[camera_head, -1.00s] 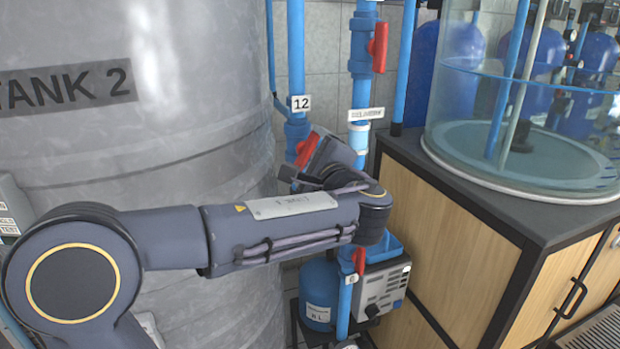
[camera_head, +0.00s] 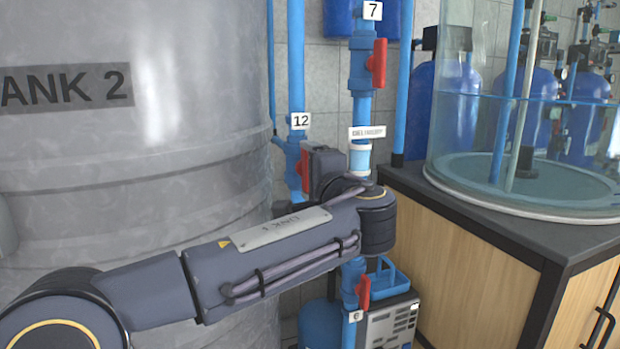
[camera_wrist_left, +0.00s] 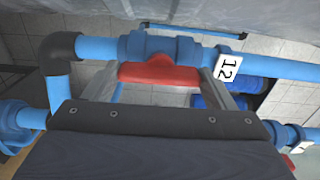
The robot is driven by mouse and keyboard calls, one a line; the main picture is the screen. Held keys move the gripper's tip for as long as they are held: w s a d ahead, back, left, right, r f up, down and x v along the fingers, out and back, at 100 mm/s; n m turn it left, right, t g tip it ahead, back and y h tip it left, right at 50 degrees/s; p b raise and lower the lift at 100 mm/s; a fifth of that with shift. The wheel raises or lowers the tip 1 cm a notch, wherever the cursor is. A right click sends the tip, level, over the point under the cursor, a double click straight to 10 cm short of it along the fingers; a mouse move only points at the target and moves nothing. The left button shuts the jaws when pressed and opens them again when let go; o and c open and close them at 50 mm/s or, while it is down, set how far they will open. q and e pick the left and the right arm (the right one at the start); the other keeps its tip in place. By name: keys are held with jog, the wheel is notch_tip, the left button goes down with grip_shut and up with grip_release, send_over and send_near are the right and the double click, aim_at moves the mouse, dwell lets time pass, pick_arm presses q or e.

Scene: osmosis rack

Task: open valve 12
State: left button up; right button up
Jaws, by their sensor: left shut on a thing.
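Valve 12 sits on the blue vertical pipe beside the tank, below the white tag 12 (camera_head: 299,121). Its red handle (camera_head: 304,170) is partly hidden by my left wrist and looks upright, along the pipe. In the left wrist view the red handle (camera_wrist_left: 158,76) lies lengthwise along the blue valve body (camera_wrist_left: 160,46), next to the tag 12 (camera_wrist_left: 227,67). My left gripper (camera_wrist_left: 165,88) is shut on this handle, with a finger at each end of it. In the head view the fingers are mostly hidden. My right gripper is not in view.
The grey Tank 2 (camera_head: 140,170) stands close on the left. Valve 7's red handle (camera_head: 378,63) is above right, and valve 6's red handle (camera_head: 363,291) is below. A wooden cabinet (camera_head: 470,240) with a clear water tank (camera_head: 520,150) stands on the right.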

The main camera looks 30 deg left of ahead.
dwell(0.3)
pick_arm(q)
jog(key=o, duration=1)
jog(key=v, duration=0.7)
jog(key=shift+s+d, duration=0.25)
jog(key=shift+s, duration=0.05)
